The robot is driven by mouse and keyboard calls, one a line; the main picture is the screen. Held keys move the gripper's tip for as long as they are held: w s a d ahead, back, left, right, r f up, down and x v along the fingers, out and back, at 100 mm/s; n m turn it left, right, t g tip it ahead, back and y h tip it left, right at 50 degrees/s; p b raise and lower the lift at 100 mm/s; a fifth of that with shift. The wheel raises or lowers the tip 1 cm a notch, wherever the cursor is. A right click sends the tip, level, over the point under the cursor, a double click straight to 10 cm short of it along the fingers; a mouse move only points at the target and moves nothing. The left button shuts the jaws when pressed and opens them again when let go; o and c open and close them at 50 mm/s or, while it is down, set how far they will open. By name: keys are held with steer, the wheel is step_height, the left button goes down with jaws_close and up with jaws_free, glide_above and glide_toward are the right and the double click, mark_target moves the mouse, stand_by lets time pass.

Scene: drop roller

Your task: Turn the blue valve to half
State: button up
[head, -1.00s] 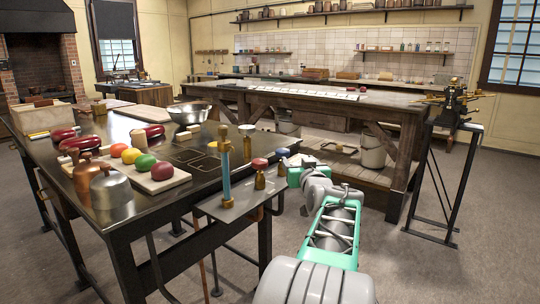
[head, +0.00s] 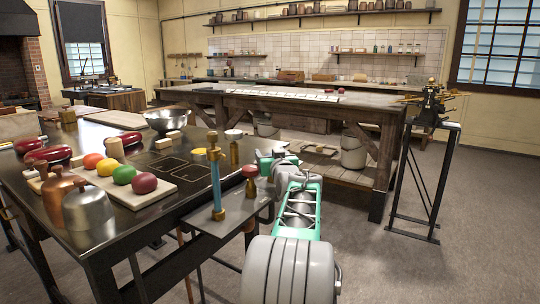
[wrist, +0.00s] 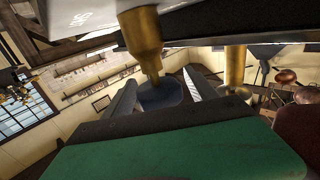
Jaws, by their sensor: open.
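The blue valve (wrist: 160,95) shows in the wrist view as a round blue knob on a brass stem (wrist: 140,40). My gripper (wrist: 160,80) is open, with one finger on each side of the blue knob. I cannot tell whether either finger touches it. In the head view my gripper (head: 265,163) is at the right end of the small grey shelf (head: 238,213), and I cannot make out the blue valve there behind it. A red-topped brass valve (head: 250,171) stands just left of my gripper.
A blue glass tube with brass fittings (head: 215,185) stands on the shelf, left of the red valve. The dark table (head: 165,205) holds a board of coloured balls, metal bottles and a bowl (head: 168,118). Open floor (head: 400,265) lies to the right.

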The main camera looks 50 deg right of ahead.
steer(key=shift+d, duration=0.1)
steer(key=c, duration=1.4)
